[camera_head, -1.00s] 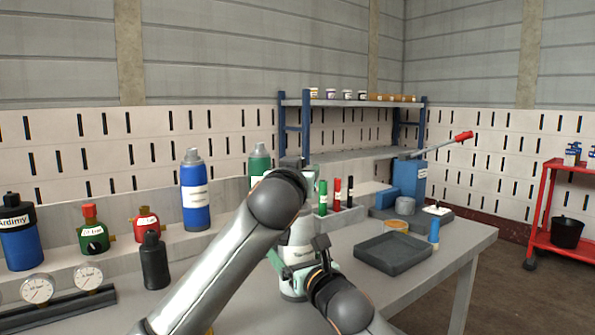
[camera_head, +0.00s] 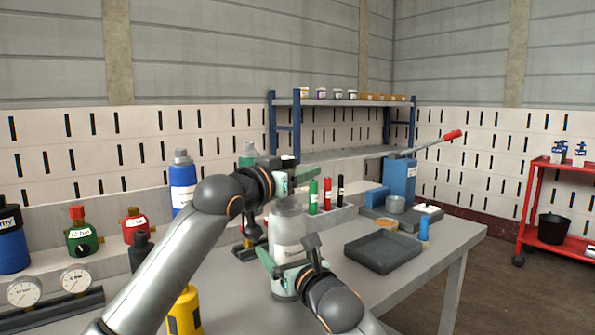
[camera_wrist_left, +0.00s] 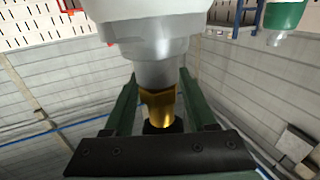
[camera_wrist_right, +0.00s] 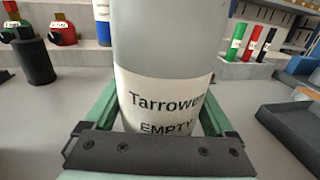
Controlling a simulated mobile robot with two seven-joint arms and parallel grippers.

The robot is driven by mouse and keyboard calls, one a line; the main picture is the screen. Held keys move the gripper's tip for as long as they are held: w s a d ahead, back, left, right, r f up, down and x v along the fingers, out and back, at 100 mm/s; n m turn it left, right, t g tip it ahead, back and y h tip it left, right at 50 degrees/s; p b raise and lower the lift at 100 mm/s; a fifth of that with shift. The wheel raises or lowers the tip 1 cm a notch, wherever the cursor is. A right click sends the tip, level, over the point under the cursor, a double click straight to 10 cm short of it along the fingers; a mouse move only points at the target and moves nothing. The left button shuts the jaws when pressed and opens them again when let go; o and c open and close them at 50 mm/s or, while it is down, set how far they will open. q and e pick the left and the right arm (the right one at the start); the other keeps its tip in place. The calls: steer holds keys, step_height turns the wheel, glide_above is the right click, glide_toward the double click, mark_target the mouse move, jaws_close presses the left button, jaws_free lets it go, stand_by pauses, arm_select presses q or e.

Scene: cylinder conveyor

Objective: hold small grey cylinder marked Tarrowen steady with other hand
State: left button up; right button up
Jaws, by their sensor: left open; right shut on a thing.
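The small grey cylinder marked Tarrowen (camera_head: 286,220) stands upright at the front of the table. In the right wrist view its label (camera_wrist_right: 165,103) reads "Tarrowe…" and "EMPTY". My right gripper (camera_head: 287,262) is shut on its lower body, with a finger on each side in the right wrist view (camera_wrist_right: 158,112). My left gripper (camera_head: 288,181) is open at the cylinder's top. In the left wrist view the brass valve (camera_wrist_left: 158,103) below the silver neck lies between the left fingers (camera_wrist_left: 158,80); I cannot tell whether they touch it. The left wrist partly hides the top in the head view.
A dark tray (camera_head: 383,252) lies right of the cylinder. Green, red and black markers (camera_head: 327,193) stand behind it. A yellow cylinder (camera_head: 184,312), a dark bottle (camera_head: 141,250) and gauges (camera_head: 77,279) are to the left. The blue cylinder (camera_head: 183,185) stands behind my left arm.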

arm_select(q)
steer(key=shift+s+d+m+g+h, duration=0.2)
steer(key=shift+s+m+g+h, duration=0.05)
steer(key=shift+m+g+h, duration=0.65)
steer(key=shift+s+d+m+g+h, duration=0.2)
steer(key=shift+d+m+g+h, duration=0.05)
steer(key=shift+m+g+h, duration=0.7)
steer(key=shift+s+d+m+g+h, duration=0.25)
steer(key=shift+m+g+h, duration=0.5)
steer(key=shift+g+h, duration=0.25)
jaws_close()
steer(key=n+t+y, duration=0.2)
steer(key=w+a+n+t+y, duration=0.1)
steer(key=n+t+y, duration=0.3)
steer(key=shift+w+a+t+y, duration=0.25)
steer(key=shift+w+a+y, duration=0.05)
steer(key=shift+a+y, duration=0.05)
